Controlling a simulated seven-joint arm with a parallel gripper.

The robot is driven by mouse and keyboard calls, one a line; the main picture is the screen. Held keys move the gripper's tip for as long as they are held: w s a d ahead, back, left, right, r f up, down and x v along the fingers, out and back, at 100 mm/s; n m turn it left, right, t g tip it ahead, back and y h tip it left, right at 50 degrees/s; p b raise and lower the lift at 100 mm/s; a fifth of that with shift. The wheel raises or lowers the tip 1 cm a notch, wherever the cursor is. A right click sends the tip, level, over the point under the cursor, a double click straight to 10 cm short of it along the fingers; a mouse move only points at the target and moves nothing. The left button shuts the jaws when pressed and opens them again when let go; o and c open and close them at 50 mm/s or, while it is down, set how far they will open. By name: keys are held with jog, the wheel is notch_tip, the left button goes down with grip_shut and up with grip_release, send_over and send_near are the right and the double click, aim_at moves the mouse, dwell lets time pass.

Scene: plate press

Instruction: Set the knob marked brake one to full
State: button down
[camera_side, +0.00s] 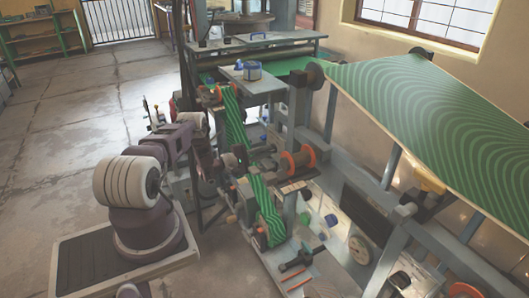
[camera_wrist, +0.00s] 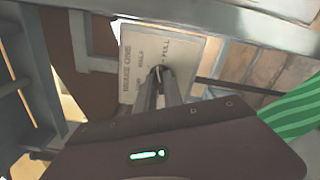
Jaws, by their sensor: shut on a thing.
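A pale label plate (camera_wrist: 130,60) with the words BRAKE ONE shows in the wrist view. Its scale words include HALF and FULL, with FULL toward the upper right; the lower word is too blurred to read. My gripper (camera_wrist: 161,76) reaches up to the plate with its two fingers close together. It is shut on the small dark knob (camera_wrist: 158,70) in front of the plate. The fingers hide most of the knob, so I cannot tell which mark it points to. In the side view my arm reaches the press from the left, and the knob cannot be made out.
A grey frame beam (camera_wrist: 230,20) runs just above the plate, and a dark rod (camera_wrist: 235,87) extends to the right. Green striped web (camera_wrist: 295,110) is close on the right. In the side view, rollers and an orange-flanged spool (camera_side: 297,161) crowd the press.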

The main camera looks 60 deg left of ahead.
jog(key=shift+m, duration=2.2)
jog(key=c, duration=1.5)
grip_release()
jog(key=shift+o, duration=0.2)
jog(key=shift+s, duration=0.1)
jog(key=s, duration=0.7)
